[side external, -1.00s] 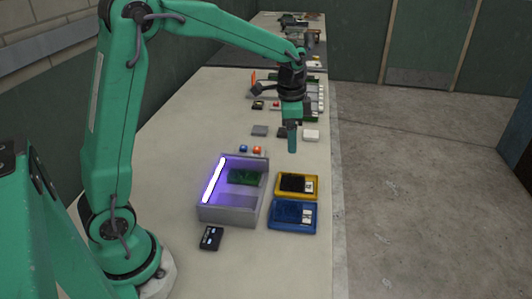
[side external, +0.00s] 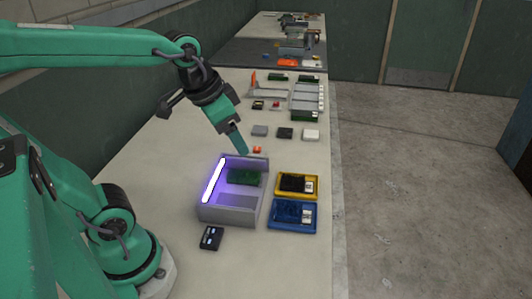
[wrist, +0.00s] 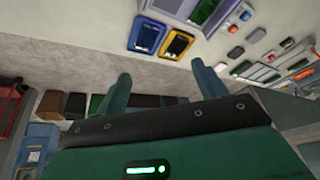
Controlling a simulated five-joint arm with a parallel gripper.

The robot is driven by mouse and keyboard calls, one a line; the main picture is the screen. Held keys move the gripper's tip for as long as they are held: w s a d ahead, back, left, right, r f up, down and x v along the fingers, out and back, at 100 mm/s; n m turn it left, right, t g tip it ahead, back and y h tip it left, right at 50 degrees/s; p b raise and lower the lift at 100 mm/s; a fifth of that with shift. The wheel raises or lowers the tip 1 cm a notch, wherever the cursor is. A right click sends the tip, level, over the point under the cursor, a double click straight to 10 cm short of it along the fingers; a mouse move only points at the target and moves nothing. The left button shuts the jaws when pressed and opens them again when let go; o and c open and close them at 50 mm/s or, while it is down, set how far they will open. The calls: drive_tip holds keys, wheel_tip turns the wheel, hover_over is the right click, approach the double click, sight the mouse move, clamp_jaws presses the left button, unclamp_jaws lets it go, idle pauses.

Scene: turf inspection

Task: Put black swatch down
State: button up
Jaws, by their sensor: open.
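The black swatch (side external: 284,133) lies flat on the bench, between a grey swatch (side external: 260,131) and a white swatch (side external: 311,135). It also shows as a small dark piece in the wrist view (wrist: 236,53). My gripper (side external: 243,152) is to the left of the black swatch and nearer the camera, tilted, with its tip over the far end of the lit box. In the wrist view my gripper (wrist: 160,75) has its two fingers spread apart with nothing between them. My gripper is apart from the swatch.
A grey box (side external: 233,212) with a glowing purple-white tube holds a green board (side external: 245,177). Yellow (side external: 297,195) and blue (side external: 292,226) trays stand right of it. A black device (side external: 211,238) lies in front. Racks stand farther back.

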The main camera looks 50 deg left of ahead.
drive_tip(key=shift+n+t, duration=0.5)
drive_tip(key=shift+n, duration=0.3)
drive_tip(key=s, duration=0.2)
drive_tip(key=s+f, duration=0.1)
drive_tip(key=s, duration=0.1)
drive_tip(key=shift+s+d+f, duration=0.1)
drive_tip(key=shift+s+d, duration=0.1)
drive_tip(key=shift+s, duration=0.05)
